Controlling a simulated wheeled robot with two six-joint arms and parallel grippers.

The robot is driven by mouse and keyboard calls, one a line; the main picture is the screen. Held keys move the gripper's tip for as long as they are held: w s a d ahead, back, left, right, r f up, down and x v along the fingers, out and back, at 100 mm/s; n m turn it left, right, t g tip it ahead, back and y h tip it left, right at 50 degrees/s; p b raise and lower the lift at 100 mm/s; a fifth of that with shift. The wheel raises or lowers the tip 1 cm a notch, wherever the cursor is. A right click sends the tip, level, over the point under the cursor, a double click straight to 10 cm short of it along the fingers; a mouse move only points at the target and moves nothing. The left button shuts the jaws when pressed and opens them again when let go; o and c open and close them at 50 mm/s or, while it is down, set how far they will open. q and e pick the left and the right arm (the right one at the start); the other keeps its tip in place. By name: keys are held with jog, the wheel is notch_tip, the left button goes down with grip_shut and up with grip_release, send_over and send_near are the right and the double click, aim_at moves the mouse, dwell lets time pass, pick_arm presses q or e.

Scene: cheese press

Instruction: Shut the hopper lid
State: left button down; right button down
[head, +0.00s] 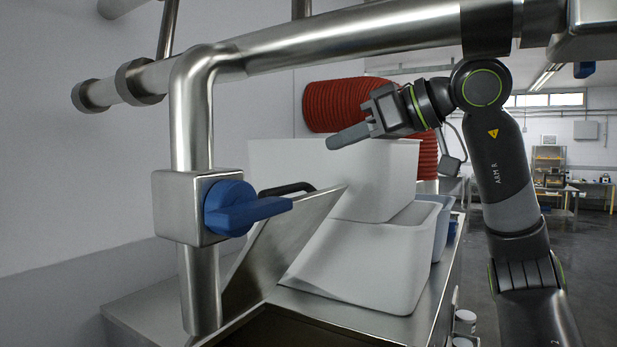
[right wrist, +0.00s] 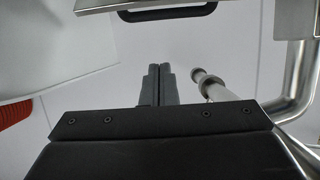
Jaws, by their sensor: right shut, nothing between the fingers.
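The hopper lid (head: 285,245) is a steel panel standing open at a steep tilt, with a black bar handle (head: 287,188) near its upper edge. The hopper's dark opening (head: 265,330) shows in part at the bottom of the head view. My right gripper (head: 340,138) is shut and empty, in the air above and to the right of the handle, apart from the lid. In the right wrist view its closed fingers (right wrist: 157,84) point toward the handle (right wrist: 165,12) at the top edge, with a gap between them. My left gripper is not in view.
A steel pipe (head: 190,120) with a blue valve handle (head: 240,208) stands left of the lid. White tubs (head: 375,265) sit right behind the lid on a steel bench. A red ribbed hose (head: 335,103) hangs behind my right gripper.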

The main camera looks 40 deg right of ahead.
jog(key=w+a, duration=0.1)
jog(key=w, duration=0.1)
jog(key=w+a+f+p, duration=0.1)
jog(key=w+a+p, duration=0.1)
jog(key=w+a, duration=0.1)
jog(key=shift+w+f, duration=0.2)
jog(key=shift+w, duration=0.15)
jog(key=w, duration=0.1)
jog(key=w+f+p, duration=0.2)
jog(key=shift+w+a, duration=0.25)
jog(key=shift+w, duration=0.1)
jog(key=shift+s+d+f, duration=0.25)
jog(key=shift+f, duration=0.25)
jog(key=shift+s+f, duration=0.25)
jog(key=shift+f, duration=0.05)
jog(key=shift+s+d+f+b, duration=0.1)
jog(key=shift+s+f+b, duration=0.1)
jog(key=shift+s+f, duration=0.25)
jog(key=shift+s+d+f+b, duration=0.1)
jog(key=shift+s+f+b, duration=0.1)
jog(key=shift+s, duration=0.3)
jog(key=shift+w, duration=0.1)
jog(key=shift+a+f, duration=0.15)
